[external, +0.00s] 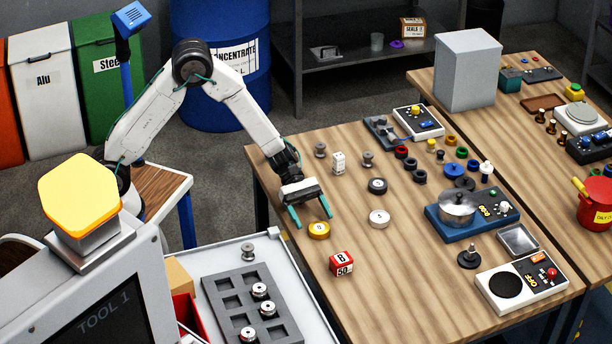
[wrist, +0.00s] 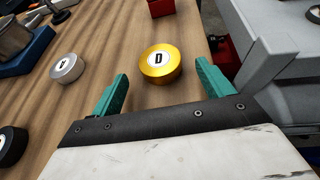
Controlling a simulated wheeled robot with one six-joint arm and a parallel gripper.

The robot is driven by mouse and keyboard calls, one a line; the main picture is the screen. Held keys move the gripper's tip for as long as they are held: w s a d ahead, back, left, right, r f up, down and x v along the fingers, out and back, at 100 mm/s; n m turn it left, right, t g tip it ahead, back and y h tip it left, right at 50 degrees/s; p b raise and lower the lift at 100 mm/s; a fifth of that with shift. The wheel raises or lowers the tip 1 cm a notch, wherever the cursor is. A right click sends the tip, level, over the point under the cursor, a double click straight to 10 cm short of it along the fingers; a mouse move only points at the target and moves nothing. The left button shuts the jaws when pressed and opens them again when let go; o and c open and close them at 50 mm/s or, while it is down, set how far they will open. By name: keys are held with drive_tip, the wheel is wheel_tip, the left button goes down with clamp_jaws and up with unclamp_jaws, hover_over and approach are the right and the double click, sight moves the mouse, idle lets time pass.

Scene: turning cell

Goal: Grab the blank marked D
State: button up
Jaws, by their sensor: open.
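The blank marked D is a short gold disc with a white label; it lies flat on the wooden table in the wrist view (wrist: 160,64) and near the table's left edge in the external view (external: 319,230). My gripper (external: 312,222) is open, with teal fingers, and nothing is between them. In the wrist view my gripper (wrist: 162,85) has its fingertips to the left and right of the near side of the gold blank. I cannot tell whether either finger touches it.
A silver disc (external: 379,217) and a black disc (external: 377,185) lie to the right of the gold blank. A red box marked 8 and 50 (external: 342,263) stands nearer the camera. A grey tray with recesses (external: 221,287) holds metal spools beside the table.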

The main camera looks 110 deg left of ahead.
sight(319, 230)
drive_tip(key=x, duration=0.2)
drive_tip(key=shift+w+d+f, duration=0.15)
drive_tip(key=shift+w, duration=0.15)
drive_tip(key=c, duration=1.5)
drive_tip(key=shift+o, duration=0.2)
